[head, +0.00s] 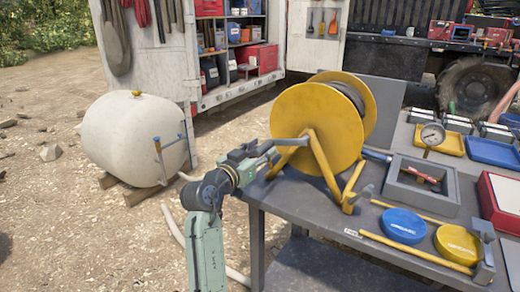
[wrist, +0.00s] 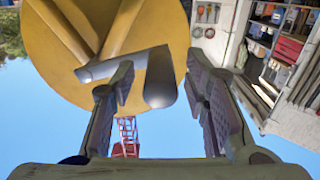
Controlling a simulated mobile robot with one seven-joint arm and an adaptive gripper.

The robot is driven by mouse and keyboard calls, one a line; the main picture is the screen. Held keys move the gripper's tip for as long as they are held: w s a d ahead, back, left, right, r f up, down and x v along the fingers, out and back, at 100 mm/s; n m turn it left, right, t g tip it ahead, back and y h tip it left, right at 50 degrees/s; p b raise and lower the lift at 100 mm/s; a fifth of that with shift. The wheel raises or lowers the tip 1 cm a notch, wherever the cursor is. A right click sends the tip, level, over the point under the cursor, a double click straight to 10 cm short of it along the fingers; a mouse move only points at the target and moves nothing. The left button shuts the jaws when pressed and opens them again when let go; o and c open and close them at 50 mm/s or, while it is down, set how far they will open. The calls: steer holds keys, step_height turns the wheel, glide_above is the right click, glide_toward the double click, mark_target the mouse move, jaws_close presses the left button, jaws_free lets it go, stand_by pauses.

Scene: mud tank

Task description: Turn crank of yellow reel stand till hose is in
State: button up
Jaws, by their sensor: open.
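The yellow reel stand (head: 318,125) stands on the grey workbench, with dark hose (head: 352,97) wound on its drum. In the wrist view the big yellow disc (wrist: 150,30) of the reel fills the upper middle. The grey crank (wrist: 115,64) crosses in front of it, and its round handle (wrist: 160,82) points toward the camera. My gripper (wrist: 160,88) is open, with one finger on each side of the handle and a visible gap at least on the right. In the head view my gripper (head: 262,152) is at the reel's left side, and it partly hides the crank.
The workbench (head: 285,195) holds a grey tray (head: 422,183), a blue disc (head: 404,225), a yellow disc (head: 459,244) and a gauge (head: 432,135). A cream tank (head: 130,140) stands on the ground at left. A pale hose (head: 237,277) lies below the bench. A van with open shelves stands behind.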

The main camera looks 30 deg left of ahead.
steer(key=shift+c, duration=0.6)
jaws_close()
